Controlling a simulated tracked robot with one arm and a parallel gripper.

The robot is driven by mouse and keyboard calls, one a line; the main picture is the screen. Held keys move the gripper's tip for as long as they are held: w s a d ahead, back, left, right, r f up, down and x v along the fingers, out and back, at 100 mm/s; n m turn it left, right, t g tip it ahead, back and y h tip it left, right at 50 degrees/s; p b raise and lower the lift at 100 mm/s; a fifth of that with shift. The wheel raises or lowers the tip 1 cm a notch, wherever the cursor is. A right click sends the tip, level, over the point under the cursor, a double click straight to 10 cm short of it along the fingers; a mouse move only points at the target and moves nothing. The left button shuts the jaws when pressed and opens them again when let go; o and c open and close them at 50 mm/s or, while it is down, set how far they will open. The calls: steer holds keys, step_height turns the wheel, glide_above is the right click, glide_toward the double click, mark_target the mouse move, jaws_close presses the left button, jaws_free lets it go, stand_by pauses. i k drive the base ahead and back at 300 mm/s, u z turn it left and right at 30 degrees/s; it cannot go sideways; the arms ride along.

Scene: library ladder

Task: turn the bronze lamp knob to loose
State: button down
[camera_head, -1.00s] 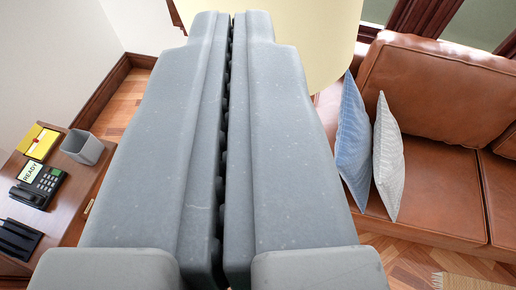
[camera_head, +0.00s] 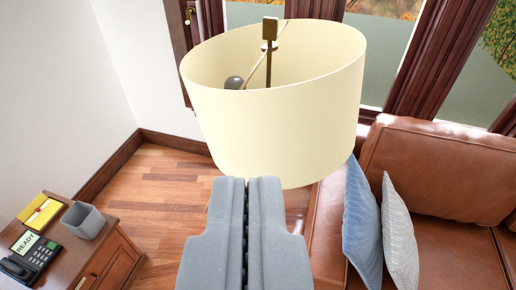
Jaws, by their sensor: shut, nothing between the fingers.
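A large cream lamp shade (camera_head: 270,130) fills the upper middle of the view, seen from slightly above. A bronze knob (camera_head: 270,28) stands upright on a short stem at the top of the shade's frame, above the open rim. A dark rounded part (camera_head: 234,82) shows inside the shade on the left. My gripper (camera_head: 247,182) is shut and empty, its tips just in front of the lower edge of the shade in the picture and well below the knob. Whether the tips touch the shade cannot be told. The lamp's base is hidden.
A brown leather sofa (camera_head: 440,170) with a blue pillow (camera_head: 361,225) and a grey pillow (camera_head: 400,240) is at the right. A wooden cabinet (camera_head: 110,262) with a phone (camera_head: 35,255) and a grey cup (camera_head: 83,220) is at lower left. Windows are behind.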

mark_target(270, 24)
steer(key=z, duration=0.2)
steer(key=i, duration=1.35)
steer(key=z, duration=0.35)
